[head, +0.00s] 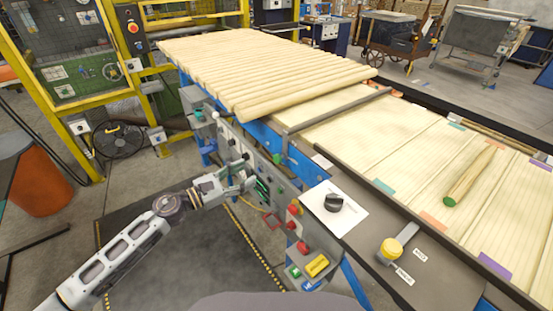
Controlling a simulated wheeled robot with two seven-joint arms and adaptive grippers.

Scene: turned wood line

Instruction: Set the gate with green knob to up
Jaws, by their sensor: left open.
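A green knob (278,159) shows at the near edge of the line, just below the near end of a dark grey bar. This bar (340,108) lies across the belt, in front of the row of turned wood rods; I take it to be the gate. I cannot tell clearly how the knob joins it. My left gripper (249,177) is open and empty, in front of the blue machine side panel, left of and a little below the green knob and apart from it. My right gripper is not in view.
Pale rods (250,70) lie side by side behind the bar. One green-ended rod (469,176) lies on the belt at right. The floor at left has free room.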

